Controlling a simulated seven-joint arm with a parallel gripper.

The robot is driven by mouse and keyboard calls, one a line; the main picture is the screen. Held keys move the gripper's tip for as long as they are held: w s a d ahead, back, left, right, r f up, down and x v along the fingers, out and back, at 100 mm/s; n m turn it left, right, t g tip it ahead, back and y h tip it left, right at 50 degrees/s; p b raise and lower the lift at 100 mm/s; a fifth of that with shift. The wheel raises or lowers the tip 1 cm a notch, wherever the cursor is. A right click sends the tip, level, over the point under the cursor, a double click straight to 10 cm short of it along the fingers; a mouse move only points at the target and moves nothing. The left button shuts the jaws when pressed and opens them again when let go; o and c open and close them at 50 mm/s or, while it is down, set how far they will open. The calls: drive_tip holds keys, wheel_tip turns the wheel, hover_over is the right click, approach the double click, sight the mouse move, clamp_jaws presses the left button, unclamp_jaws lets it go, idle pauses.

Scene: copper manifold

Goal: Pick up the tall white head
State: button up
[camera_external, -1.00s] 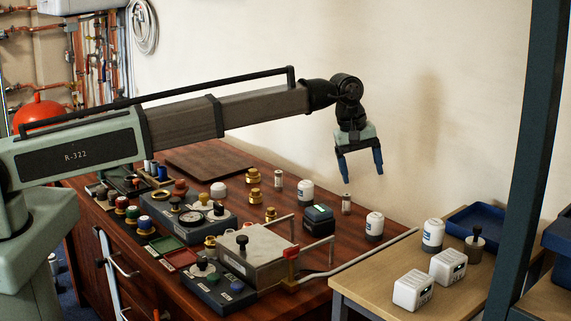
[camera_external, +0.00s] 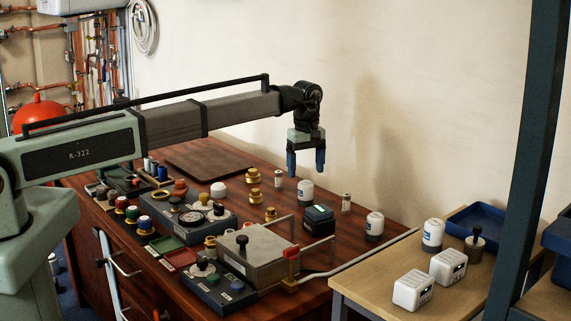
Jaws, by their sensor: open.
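Several tall white heads with dark bases and blue labels stand upright. One white head (camera_external: 305,192) is on the brown bench, another white head (camera_external: 375,225) is near the bench's right end, and a third white head (camera_external: 432,234) is on the light wooden table. I cannot tell which one the task means. My gripper (camera_external: 306,171) is open and empty, with its blue fingers pointing down. In the picture it hangs just above the first head, with its fingertips apart from it; its depth over the bench is hard to judge.
A dark box (camera_external: 318,219) and small silver cylinders (camera_external: 346,204) stand close to the first head. Brass fittings (camera_external: 254,195) are to its left. A grey metal box (camera_external: 253,256) with a raised rail is in front. White cubes (camera_external: 412,290) and a blue tray (camera_external: 472,222) are at right.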

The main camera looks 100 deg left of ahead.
sight(305, 193)
drive_tip(key=shift+d+f, duration=0.15)
drive_tip(key=shift+f, duration=1.9)
drive_tip(key=shift+d+f, duration=0.15)
drive_tip(key=shift+f, duration=1.85)
drive_tip(key=c, duration=1.2)
